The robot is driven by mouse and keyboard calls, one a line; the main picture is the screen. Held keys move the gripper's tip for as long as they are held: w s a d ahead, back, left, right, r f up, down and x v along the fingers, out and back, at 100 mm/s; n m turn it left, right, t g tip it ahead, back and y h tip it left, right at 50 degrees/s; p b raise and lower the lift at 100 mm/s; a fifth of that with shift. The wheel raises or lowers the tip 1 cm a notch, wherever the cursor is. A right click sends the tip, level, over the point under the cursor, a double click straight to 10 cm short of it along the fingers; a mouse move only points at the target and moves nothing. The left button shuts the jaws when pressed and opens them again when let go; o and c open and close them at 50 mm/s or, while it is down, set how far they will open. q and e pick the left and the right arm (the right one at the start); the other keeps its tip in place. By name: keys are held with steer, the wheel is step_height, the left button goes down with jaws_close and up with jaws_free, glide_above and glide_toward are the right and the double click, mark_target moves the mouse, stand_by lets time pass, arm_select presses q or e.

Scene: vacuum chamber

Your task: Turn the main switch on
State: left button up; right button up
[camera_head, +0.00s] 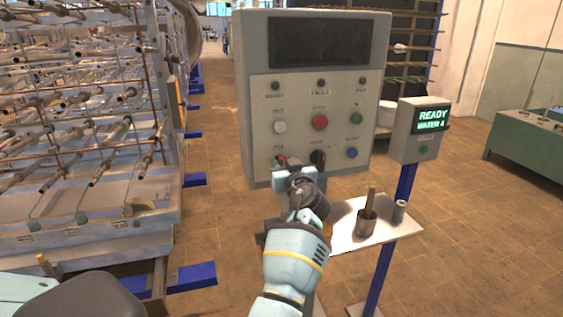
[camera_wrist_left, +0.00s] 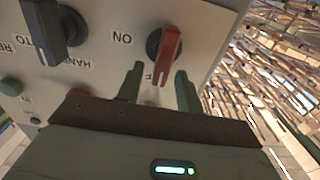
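The main switch (camera_wrist_left: 170,47) is a red handle on a round dark base, on the face of the grey control box (camera_head: 257,110). In the head view its red part (camera_head: 280,160) shows small at the box's lower left. In the wrist view an ON label (camera_wrist_left: 122,39) is left of it. The handle's white-marked end points down, near a partly hidden label. My left gripper (camera_wrist_left: 158,78) is open; its two green fingertips appear on either side of the handle's lower end. I see no clear contact. In the head view the gripper (camera_head: 288,172) is just in front of the box's lower edge.
A black selector knob (camera_wrist_left: 50,30) is beside the switch. Several buttons, including a red one (camera_head: 320,122), are above. A small shelf (camera_head: 400,231) with cups and a READY display (camera_head: 431,119) stand right. A large rod rack (camera_head: 85,120) fills the left.

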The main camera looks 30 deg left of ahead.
stand_by(0.3)
arm_select(q)
jaws_close()
